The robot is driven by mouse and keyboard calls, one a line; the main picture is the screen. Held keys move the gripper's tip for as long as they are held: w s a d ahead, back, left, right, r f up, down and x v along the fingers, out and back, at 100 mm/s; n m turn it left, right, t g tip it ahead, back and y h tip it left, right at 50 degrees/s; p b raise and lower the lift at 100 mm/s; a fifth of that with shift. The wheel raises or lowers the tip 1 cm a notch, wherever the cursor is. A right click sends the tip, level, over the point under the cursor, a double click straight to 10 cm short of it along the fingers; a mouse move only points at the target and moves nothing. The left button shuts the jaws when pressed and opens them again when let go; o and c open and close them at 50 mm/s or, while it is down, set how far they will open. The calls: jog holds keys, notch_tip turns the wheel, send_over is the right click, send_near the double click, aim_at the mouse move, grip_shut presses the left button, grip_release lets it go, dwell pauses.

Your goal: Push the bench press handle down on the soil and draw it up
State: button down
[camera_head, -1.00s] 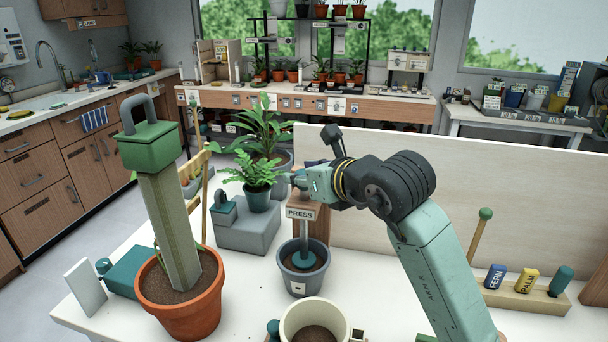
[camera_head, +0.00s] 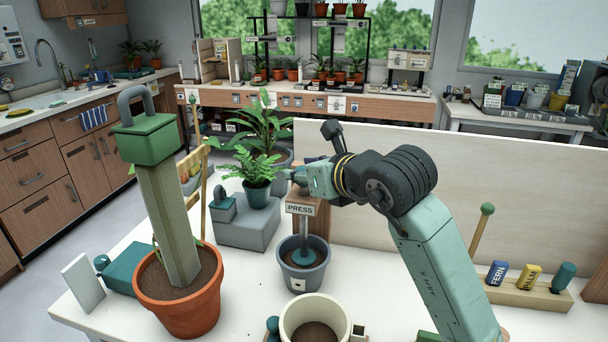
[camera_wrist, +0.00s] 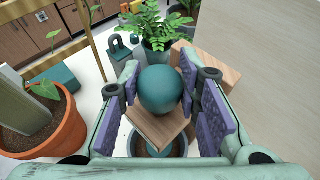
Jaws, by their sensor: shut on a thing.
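The bench press has a wooden block with a PRESS label (camera_head: 300,209), a grey shaft (camera_head: 304,230) and a teal foot (camera_head: 303,255) low in a grey pot (camera_head: 302,283). The foot appears to rest on the dark soil (camera_head: 312,267), but exact contact is hard to tell. My gripper (camera_head: 302,180) is at the top of the press. In the wrist view, the round teal press handle (camera_wrist: 160,90) sits between my purple-padded fingers, which are shut on it. The wooden block (camera_wrist: 157,128) shows below the ball.
A terracotta pot (camera_head: 190,317) with a tall green-topped post (camera_head: 170,220) stands left. A cream pot (camera_head: 342,318) is in front. A potted fern (camera_head: 257,193) on a grey block (camera_head: 245,234) is behind left. A pale board (camera_head: 450,200) stands behind right.

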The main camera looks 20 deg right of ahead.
jog(key=shift+f+b, duration=0.55)
jog(key=shift+b, duration=0.05)
jog(key=shift+r, duration=0.1)
jog(key=c, duration=1.2)
grip_release()
jog(key=v, duration=1.2)
jog(key=shift+r, duration=0.15)
